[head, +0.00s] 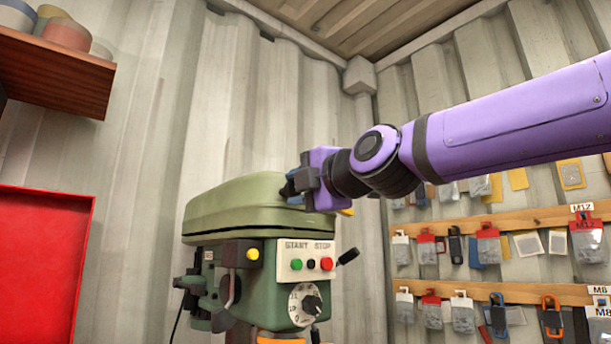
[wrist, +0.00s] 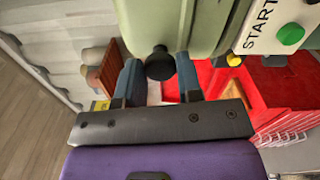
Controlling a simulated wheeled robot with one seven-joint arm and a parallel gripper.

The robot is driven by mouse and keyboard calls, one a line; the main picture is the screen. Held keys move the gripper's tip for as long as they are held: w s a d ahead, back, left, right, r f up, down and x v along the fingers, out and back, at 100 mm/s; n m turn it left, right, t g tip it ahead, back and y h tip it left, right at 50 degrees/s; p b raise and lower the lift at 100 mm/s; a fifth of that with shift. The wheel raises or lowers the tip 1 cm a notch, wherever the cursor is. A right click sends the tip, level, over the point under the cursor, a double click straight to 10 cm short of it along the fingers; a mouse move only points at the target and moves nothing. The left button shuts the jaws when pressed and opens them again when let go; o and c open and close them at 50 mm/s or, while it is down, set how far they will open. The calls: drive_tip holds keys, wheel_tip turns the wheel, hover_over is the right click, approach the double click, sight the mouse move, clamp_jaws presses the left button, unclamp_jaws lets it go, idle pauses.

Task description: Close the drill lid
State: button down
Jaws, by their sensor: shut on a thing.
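The green drill lid (head: 245,203) lies over the top of the drill press (head: 255,258) in the head view, roughly level. I cannot tell whether its edge fully meets the body. The lid (wrist: 170,22) also fills the top middle of the wrist view, with a round black knob (wrist: 160,66) on its end.
The drill's start and stop panel (head: 306,261) and dial (head: 304,304) sit below the lid. A black-tipped lever (head: 348,256) sticks out right. A wooden shelf (head: 50,65) and red panel (head: 40,265) are at left. Hanging parts packets (head: 488,245) line the right wall.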

drive_tip(key=shift+a+f+n, duration=0.1)
drive_tip(key=shift+f+n, duration=0.2)
drive_tip(key=shift+f, duration=0.15)
drive_tip(key=shift+f, duration=0.1)
drive_tip(key=c, duration=0.8)
unclamp_jaws()
drive_tip(key=shift+s, duration=0.15)
drive_tip(key=v, duration=1)
drive_tip(key=shift+s+d, duration=0.25)
